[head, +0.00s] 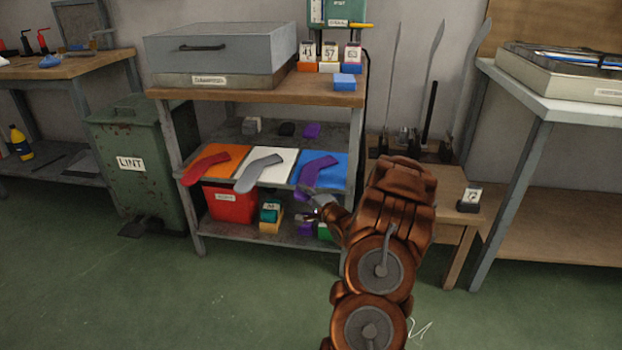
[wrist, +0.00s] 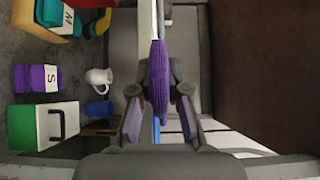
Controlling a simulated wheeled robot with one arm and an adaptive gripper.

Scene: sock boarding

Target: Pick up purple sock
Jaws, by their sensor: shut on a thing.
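The purple sock (head: 316,172) lies on the blue panel (head: 334,166) at the right of the middle shelf in the head view, its lower end hanging toward the front edge. My gripper (head: 313,200) is at that end. In the wrist view the purple sock (wrist: 159,75) is seen nearly edge-on between the two fingers of my gripper (wrist: 159,94), which is shut on it. The sock's far part is hidden in the wrist view.
A red sock (head: 207,167) on an orange panel and a grey sock (head: 256,174) on a white panel lie to the left. Below are a red bin (head: 230,204), small labelled boxes (wrist: 37,78) and a white mug (wrist: 99,77). A table leg (head: 507,205) stands at right.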

